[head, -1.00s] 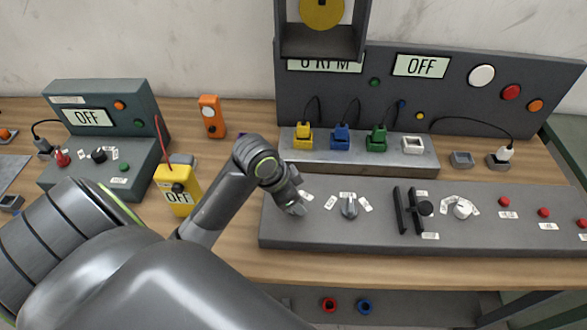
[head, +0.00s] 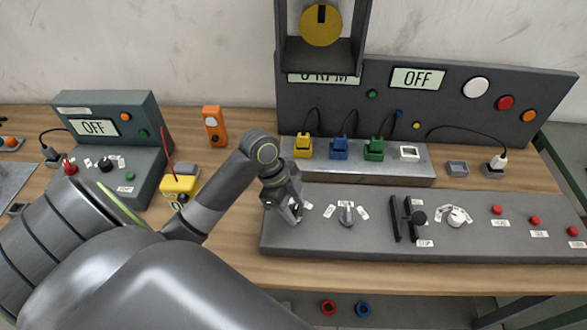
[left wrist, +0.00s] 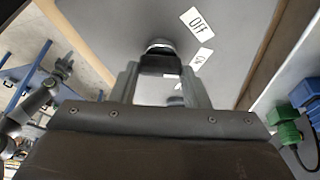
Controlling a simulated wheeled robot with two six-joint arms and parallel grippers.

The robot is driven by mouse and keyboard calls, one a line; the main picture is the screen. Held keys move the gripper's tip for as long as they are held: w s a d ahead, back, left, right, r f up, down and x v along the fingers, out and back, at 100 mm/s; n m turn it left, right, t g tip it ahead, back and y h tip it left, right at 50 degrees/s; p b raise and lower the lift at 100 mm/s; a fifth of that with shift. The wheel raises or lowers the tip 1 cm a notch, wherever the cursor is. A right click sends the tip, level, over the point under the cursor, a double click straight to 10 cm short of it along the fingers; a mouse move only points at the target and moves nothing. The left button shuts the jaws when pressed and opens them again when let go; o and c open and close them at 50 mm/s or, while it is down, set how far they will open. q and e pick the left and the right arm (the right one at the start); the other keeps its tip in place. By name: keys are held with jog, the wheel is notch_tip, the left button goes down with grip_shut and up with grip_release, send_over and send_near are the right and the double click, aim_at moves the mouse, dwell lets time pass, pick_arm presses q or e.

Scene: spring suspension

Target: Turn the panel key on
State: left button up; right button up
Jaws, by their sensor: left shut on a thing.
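The grey control console (head: 375,235) lies along the front of the bench. My left gripper (head: 294,213) is at its left end, pointing down, shut on the panel key. In the left wrist view the key's rounded dark-and-metal head (left wrist: 159,52) shows between the fingertips (left wrist: 160,75); the fingers hide much of it. The upright panel behind carries a display (head: 418,78) reading OFF.
A grey rotary knob (head: 347,215) stands just right of my gripper, then a black slider (head: 401,218) and a white knob (head: 456,216). Yellow, blue and green plugs (head: 373,148) sit behind. A yellow meter (head: 180,186) is left of my forearm.

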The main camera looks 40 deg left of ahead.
pick_arm(q)
jog(key=shift+m+g, duration=0.5)
jog(key=shift+m, duration=0.7)
jog(key=o, duration=1)
jog(key=b+v, duration=0.1)
jog(key=v, duration=1.6)
jog(key=shift+w+a+r, duration=0.15)
